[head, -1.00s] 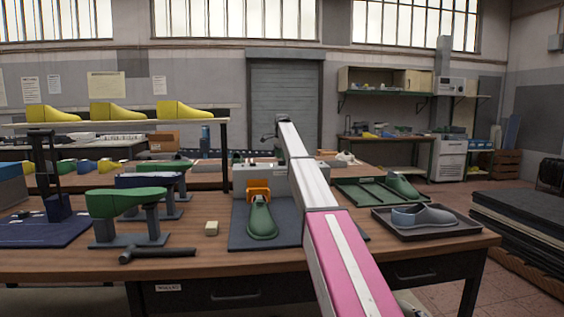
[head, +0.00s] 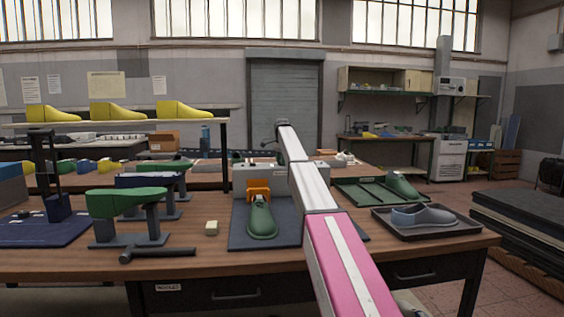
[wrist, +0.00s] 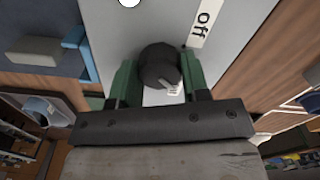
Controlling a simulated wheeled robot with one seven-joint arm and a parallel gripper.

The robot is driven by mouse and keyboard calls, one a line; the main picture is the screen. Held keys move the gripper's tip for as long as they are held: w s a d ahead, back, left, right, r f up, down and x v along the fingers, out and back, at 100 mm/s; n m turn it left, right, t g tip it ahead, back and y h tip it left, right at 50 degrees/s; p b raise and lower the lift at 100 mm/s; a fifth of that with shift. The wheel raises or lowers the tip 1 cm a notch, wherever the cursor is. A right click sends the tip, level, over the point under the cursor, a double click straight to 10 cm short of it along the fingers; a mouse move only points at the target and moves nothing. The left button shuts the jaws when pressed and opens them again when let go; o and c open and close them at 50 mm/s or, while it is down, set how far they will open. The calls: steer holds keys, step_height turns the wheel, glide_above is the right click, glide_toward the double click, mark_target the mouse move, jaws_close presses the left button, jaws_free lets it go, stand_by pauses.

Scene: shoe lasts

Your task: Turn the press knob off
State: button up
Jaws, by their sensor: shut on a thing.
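The press knob (wrist: 158,62) is a dark round knob on the press's grey panel. A pale mark shows at its lower right edge. A white label reading "off" (wrist: 207,20) lies above and right of the knob in the wrist view. My gripper (wrist: 157,76) has its green fingers on both sides of the knob and is shut on it. In the head view the grey press (head: 243,176) stands at the back of the table, with an orange part (head: 258,188) on its front. My arm hides the knob there.
A green shoe last (head: 262,220) lies on a dark mat (head: 238,238) before the press. A tray (head: 432,232) with a grey last is at the right. A white round spot (wrist: 129,2) shows on the panel.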

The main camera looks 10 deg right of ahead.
steer(key=n, duration=1.3)
steer(key=shift+n, duration=2.2)
steer(key=o, duration=0.9)
